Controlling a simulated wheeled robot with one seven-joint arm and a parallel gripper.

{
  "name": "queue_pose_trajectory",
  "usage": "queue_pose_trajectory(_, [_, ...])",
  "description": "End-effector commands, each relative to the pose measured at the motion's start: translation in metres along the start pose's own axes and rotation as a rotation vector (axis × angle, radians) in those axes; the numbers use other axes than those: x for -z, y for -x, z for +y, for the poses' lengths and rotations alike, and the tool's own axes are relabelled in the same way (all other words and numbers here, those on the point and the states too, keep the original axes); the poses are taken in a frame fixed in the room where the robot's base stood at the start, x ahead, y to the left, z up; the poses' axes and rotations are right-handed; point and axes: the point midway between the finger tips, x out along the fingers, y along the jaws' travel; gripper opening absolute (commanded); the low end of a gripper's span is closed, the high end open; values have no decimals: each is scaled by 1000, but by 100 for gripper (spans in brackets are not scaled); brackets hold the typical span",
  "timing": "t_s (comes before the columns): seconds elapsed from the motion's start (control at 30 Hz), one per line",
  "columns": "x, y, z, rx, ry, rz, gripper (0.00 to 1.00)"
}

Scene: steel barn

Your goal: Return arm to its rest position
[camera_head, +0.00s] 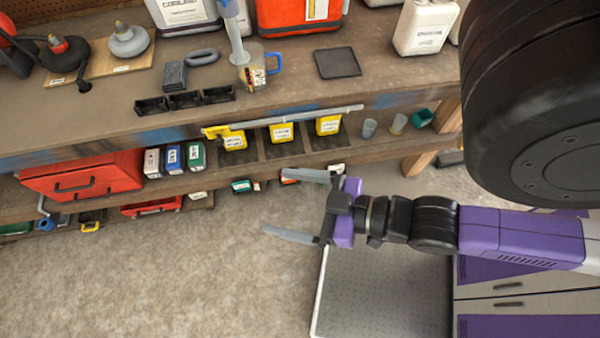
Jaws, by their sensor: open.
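My gripper (298,207) is open and empty, with its two grey fingers spread apart and pointing left. It hangs in front of the workbench (110,105), over the floor, and its upper finger overlaps the lower shelf's edge in the picture. My purple and black arm (520,235) reaches in from the right. A large black rounded part fills the upper right and hides what is behind it.
The bench top holds a mug with a blue handle (257,70), a dark square tray (337,63), white and red jugs, and small black bins. The shelf below holds yellow containers (281,132) and a red toolbox (84,174). Concrete floor (150,275) is clear at left.

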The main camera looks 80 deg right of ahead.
Motion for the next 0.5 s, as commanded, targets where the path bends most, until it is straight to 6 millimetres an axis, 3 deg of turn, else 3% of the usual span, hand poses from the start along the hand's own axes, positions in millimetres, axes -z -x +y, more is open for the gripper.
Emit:
queue_pose_trajectory(0.1, [10,24,-17,55,0,9,90])
queue_pose_trajectory(0.2, [15,33,-23,74,-1,16,90])
queue_pose_trajectory(0.5, [16,36,-24,79,-1,18,90])
